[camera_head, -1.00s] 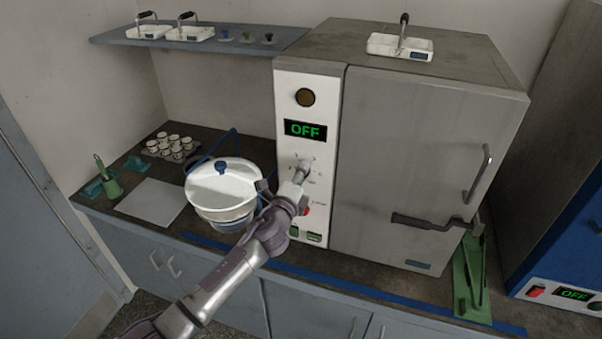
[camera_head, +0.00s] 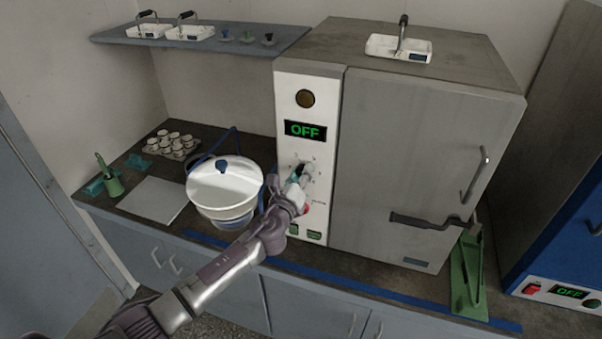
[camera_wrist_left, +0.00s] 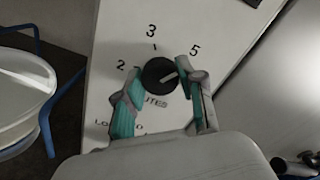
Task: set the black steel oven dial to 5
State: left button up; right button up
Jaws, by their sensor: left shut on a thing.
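The steel oven (camera_head: 430,150) has a white control panel (camera_head: 308,78) on its left with a green display (camera_head: 305,130) reading OFF. The black dial (camera_wrist_left: 158,74) sits on the panel below the display. My left gripper (camera_head: 298,173) is at the dial, its teal-padded fingers on either side and shut on it. In the wrist view the numbers 2, 3 and 5 show around the dial. Its pale pointer line slants right and slightly up, below the 5. The right finger hides part of the scale there. My right gripper is not in view.
A white lidded pot (camera_head: 225,190) stands close left of my left forearm. A red button (camera_head: 304,209) is just below the dial. The oven door handle (camera_head: 475,174) and a green stand (camera_head: 468,275) are to the right. A blue unit (camera_head: 570,240) stands farther right.

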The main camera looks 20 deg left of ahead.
pick_arm(q)
jog(key=shift+f, duration=0.1)
jog(key=o, duration=1.1)
jog(key=shift+o, duration=0.2)
jog(key=s, duration=1.2)
jog(key=shift+a, duration=0.2)
